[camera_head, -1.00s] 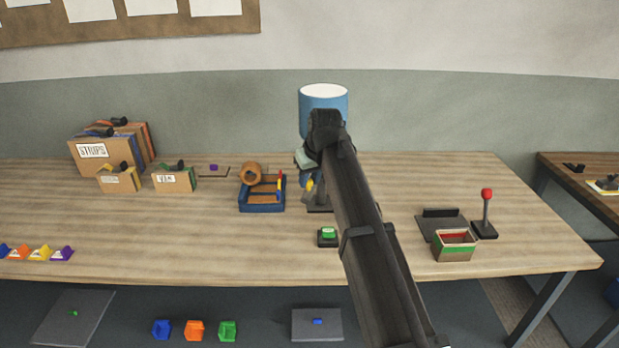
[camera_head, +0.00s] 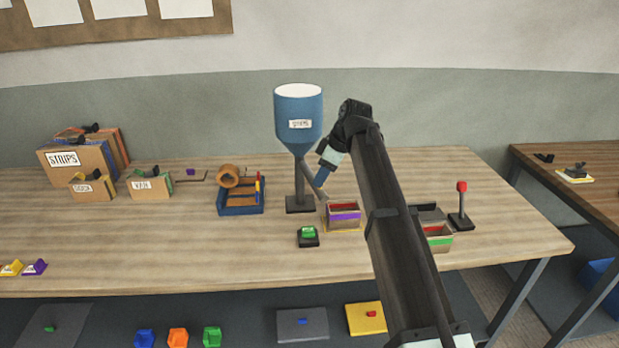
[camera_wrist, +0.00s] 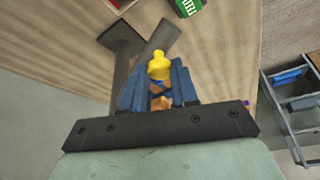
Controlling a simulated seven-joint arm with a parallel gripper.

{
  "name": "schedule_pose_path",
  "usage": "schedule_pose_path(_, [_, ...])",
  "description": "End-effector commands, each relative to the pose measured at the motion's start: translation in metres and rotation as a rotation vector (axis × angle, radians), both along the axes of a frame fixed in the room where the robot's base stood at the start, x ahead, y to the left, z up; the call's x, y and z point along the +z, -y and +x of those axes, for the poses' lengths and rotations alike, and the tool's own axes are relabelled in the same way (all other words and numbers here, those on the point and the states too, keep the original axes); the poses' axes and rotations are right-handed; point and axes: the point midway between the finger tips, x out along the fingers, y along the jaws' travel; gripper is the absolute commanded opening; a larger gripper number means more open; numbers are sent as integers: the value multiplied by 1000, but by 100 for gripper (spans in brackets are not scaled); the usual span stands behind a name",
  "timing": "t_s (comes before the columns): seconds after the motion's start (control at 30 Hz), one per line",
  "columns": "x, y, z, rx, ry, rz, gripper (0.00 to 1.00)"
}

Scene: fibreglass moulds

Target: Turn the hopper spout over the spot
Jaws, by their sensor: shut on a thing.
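The blue hopper (camera_head: 298,128) stands upright on a grey post with a dark base. Its grey spout (camera_head: 314,188) slants down to the right. The spout's lower end is close to the left rim of an open box (camera_head: 343,214) with a purple stripe. A yellow patch (camera_head: 326,229) shows under that box's edge; the box hides most of it. My gripper (camera_head: 323,178) is at the spout, right of the post. In the wrist view, my gripper's blue fingers (camera_wrist: 158,90) are shut on a yellow knob (camera_wrist: 159,66), with the spout (camera_wrist: 152,52) just beyond.
A green button block (camera_head: 308,234) is in front of the hopper. A blue tray (camera_head: 240,210) with a brown ring is left. A green-striped box (camera_head: 438,238) and a red-knobbed lever (camera_head: 461,203) stand right of my arm.

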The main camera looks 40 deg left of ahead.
Motion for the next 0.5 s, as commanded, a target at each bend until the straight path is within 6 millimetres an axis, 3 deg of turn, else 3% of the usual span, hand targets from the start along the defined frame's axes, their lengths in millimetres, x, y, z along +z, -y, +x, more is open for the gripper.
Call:
schedule_pose_path(0.2, [1,6,31,195,-1,1,0])
schedule_pose_path(0.5, [1,9,58,404,0,-1,0])
